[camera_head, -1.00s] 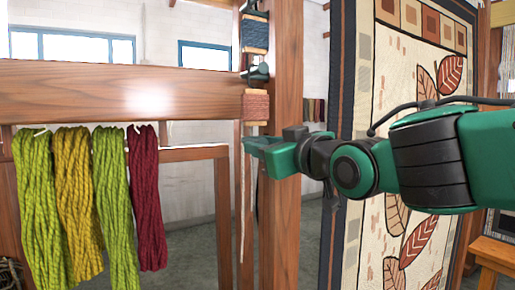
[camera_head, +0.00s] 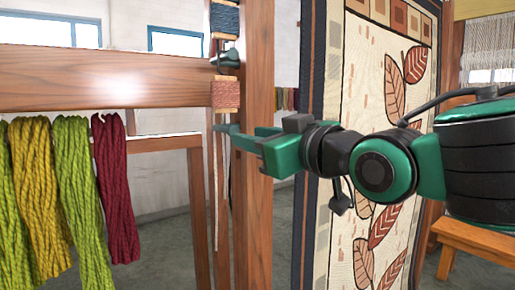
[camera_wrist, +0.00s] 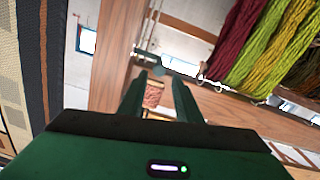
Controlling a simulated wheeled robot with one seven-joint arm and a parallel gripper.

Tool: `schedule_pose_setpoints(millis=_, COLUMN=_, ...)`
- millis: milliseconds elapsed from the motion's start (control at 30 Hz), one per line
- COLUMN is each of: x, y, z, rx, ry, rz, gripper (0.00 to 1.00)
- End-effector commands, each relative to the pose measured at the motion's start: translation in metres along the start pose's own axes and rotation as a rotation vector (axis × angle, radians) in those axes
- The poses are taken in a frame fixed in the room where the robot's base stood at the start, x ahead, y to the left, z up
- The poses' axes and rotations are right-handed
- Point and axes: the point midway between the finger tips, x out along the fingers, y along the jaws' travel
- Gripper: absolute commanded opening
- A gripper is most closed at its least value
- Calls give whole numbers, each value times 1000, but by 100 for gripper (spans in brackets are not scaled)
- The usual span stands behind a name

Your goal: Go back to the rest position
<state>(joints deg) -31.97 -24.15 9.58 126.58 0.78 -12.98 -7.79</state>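My gripper (camera_head: 229,134) is held out level in the head view, in front of a wooden post and left of a patterned rug. In the wrist view its two green fingers (camera_wrist: 156,82) stand apart with nothing held between them. A spool of reddish thread shows behind the gap. The wool skeins hang from a wooden beam at the left of the head view: a lime one at the edge, a mustard one (camera_head: 38,195), another lime one (camera_head: 80,200) and a dark red one (camera_head: 115,190). My gripper is apart from them.
The wooden beam (camera_head: 120,80) runs across the left and meets the upright post (camera_head: 258,225). Thread spools (camera_head: 225,94) sit by the post. The leaf-patterned rug (camera_head: 345,100) hangs behind my arm. A wooden bench (camera_head: 475,240) stands at the right.

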Motion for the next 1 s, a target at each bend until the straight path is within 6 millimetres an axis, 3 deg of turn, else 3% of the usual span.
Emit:
schedule_pose_setpoints(millis=167, x=-5, y=38, z=40, rx=19, ry=-109, rz=68, gripper=31)
schedule_pose_setpoints(millis=267, x=-18, y=78, z=84, rx=49, ry=-232, rz=141, gripper=31)
schedule_pose_setpoints(millis=467, x=-73, y=153, z=177, rx=150, ry=-500, rz=303, gripper=31)
schedule_pose_setpoints(millis=600, x=-129, y=192, z=239, rx=252, ry=-685, rz=416, gripper=31)
schedule_pose_setpoints(millis=733, x=-192, y=215, z=291, rx=372, ry=-856, rz=520, gripper=31)
schedule_pose_setpoints(millis=867, x=-264, y=221, z=337, rx=523, ry=-1024, rz=622, gripper=31)
schedule_pose_setpoints(millis=1000, x=-344, y=207, z=376, rx=720, ry=-1199, rz=720, gripper=31)
